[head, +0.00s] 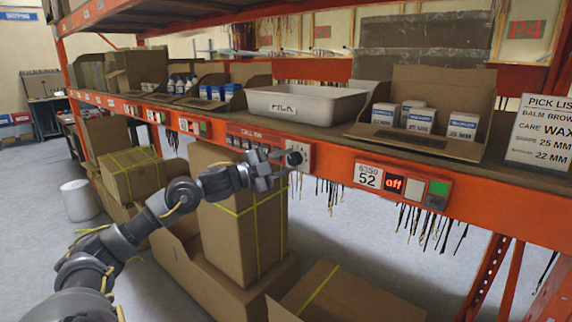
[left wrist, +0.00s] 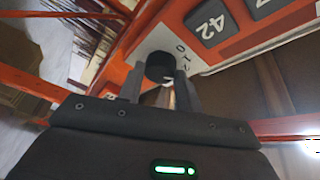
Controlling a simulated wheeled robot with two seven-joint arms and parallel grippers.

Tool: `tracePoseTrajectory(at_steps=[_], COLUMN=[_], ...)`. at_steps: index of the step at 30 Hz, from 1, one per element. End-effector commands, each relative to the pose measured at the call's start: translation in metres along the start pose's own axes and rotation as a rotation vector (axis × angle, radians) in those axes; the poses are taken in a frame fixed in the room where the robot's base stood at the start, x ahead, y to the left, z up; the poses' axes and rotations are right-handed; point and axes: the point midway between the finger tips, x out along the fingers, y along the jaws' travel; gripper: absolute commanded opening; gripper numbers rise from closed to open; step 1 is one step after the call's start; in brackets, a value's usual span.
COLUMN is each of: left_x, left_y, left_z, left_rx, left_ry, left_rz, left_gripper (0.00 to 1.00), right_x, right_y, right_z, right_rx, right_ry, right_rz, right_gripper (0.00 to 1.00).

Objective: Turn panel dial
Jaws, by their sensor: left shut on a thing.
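The panel dial (head: 294,158) is a round black knob on a pale plate set in the orange rack beam. My left gripper (head: 284,164) reaches it from the left in the head view. In the left wrist view the black dial (left wrist: 160,66) sits between the two fingers of my left gripper (left wrist: 162,82), which are shut on it. Markings show on the pale plate (left wrist: 190,50) beside the dial. The fingers hide part of the dial. My right gripper is not in view.
A white PICK tray (head: 305,104) stands on the shelf above the dial. A label with a red display and buttons (head: 402,187) is to the right on the beam. Tall cardboard boxes (head: 240,225) stand below my left arm. Wires hang under the beam.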

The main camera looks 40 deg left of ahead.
Motion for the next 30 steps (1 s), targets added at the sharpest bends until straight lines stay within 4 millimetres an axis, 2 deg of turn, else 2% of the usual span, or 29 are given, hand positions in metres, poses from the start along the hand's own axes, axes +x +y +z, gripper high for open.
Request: tracePoseTrajectory(at_steps=[9, 24, 25, 29, 30], left_x=[0.0002, 0.0003, 0.0003, 0.0002, 0.0002], left_y=[-0.0005, 0.0000, 0.0000, -0.0002, -0.0003], left_z=[-0.0002, -0.0001, -0.0001, -0.0001, -0.0002], left_rx=[0.089, 0.101, 0.101, 0.100, 0.100], left_ry=[-0.008, -0.010, -0.010, -0.010, -0.009], left_rz=[0.040, 0.045, 0.045, 0.045, 0.045], left_gripper=[0.12, 0.12, 0.38, 0.55, 0.56], right_x=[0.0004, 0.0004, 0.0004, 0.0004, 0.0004], right_y=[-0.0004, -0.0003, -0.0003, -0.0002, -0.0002], right_z=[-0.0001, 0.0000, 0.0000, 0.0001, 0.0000], right_rx=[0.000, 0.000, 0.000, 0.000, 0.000], right_ry=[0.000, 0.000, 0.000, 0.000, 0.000], right_rz=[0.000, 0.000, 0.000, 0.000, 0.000], right_gripper=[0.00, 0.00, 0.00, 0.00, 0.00])
